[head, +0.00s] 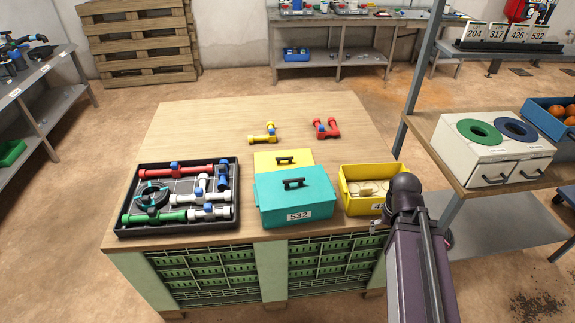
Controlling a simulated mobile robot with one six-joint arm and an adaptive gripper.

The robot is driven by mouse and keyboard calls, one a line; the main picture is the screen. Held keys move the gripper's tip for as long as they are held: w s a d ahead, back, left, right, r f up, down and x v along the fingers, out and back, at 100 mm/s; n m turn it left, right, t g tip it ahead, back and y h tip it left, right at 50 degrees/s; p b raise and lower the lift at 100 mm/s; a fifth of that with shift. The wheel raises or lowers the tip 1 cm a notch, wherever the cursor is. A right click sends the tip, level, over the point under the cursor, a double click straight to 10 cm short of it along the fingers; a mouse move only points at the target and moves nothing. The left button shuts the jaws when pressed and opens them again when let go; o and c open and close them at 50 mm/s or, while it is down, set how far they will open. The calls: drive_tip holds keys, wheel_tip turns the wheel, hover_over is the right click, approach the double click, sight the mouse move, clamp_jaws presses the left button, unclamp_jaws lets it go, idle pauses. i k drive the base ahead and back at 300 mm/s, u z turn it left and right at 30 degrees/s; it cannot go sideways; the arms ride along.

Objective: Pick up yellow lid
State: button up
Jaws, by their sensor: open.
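The yellow lid (267,158) is a flat panel with a black bar handle. It is on the wooden table, directly behind the teal box (265,210), which hides its front part. I cannot tell whether it touches the box. An open yellow bin (357,208) with pale round pieces inside stands to the right of the teal box. My arm rises at the lower right, and its dark joint overlaps the bin's right side.
The teal box has a teal lid with a black handle and a label reading 532. A black tray (122,232) of pipe parts lies left. Yellow (262,138) and red (326,130) pipe fittings lie behind the lid. A shelf post (417,75) stands right of the table.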

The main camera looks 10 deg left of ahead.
sight(271, 161)
drive_tip(key=k, duration=0.65)
drive_tip(key=u, duration=0.65)
drive_tip(key=i, duration=1.25)
drive_tip(key=z, duration=0.05)
